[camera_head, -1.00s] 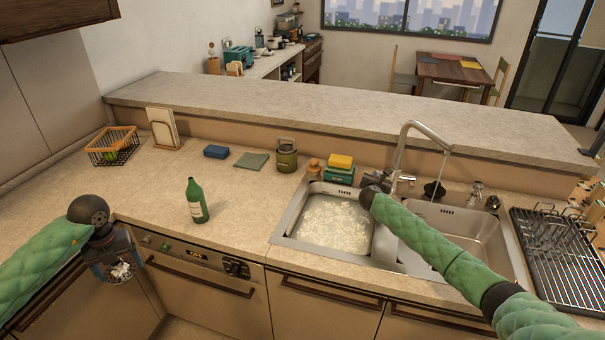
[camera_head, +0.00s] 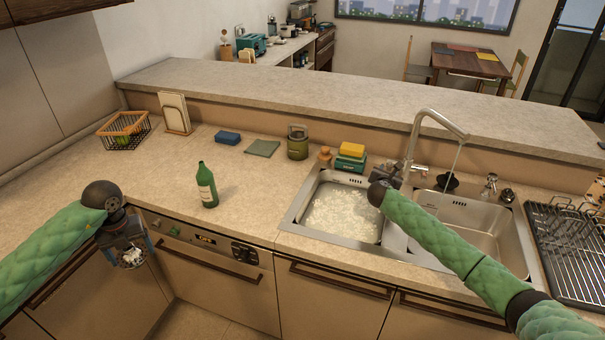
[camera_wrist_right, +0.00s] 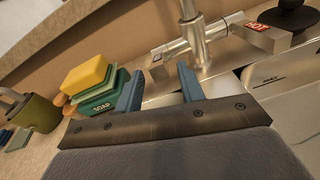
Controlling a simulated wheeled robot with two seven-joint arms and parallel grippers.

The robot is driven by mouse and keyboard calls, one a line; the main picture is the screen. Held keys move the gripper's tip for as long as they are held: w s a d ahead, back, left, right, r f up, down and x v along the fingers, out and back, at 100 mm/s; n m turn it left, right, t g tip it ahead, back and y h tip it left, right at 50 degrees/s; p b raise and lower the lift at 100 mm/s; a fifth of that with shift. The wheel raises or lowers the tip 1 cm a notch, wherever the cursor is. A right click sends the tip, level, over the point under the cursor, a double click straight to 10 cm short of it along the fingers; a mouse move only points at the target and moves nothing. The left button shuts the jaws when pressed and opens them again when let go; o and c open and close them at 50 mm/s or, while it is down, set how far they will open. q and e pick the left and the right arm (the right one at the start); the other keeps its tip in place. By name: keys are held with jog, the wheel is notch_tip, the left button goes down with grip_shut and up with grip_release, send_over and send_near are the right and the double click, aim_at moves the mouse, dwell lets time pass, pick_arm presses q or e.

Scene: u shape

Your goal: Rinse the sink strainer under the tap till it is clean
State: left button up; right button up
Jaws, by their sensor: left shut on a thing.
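My left gripper (camera_head: 125,246) hangs at the front edge of the left counter, away from the sink. It is shut on the sink strainer (camera_head: 131,259), a small round piece with pale bits on it, partly hidden by the fingers. The tap (camera_head: 437,118) arches over the sink, and a thin stream of water (camera_head: 457,160) falls toward the right basin (camera_head: 475,222). My right gripper (camera_wrist_right: 158,85) is at the tap's base.
The left basin (camera_head: 350,240) holds cloudy water with pale scum. A green bottle (camera_head: 207,188) stands on the counter between my left gripper and the sink. A soap box with a yellow sponge (camera_head: 352,150) stands behind the left basin. A dish rack (camera_head: 575,250) is at the right.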

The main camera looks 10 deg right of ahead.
pick_arm(q)
jog(key=shift+f+b, duration=0.75)
jog(key=shift+f, duration=0.3)
pick_arm(e)
jog(key=v, duration=0.6)
jog(key=shift+s, duration=0.2)
jog(key=shift+a+r, duration=0.1)
jog(key=shift+r, duration=0.1)
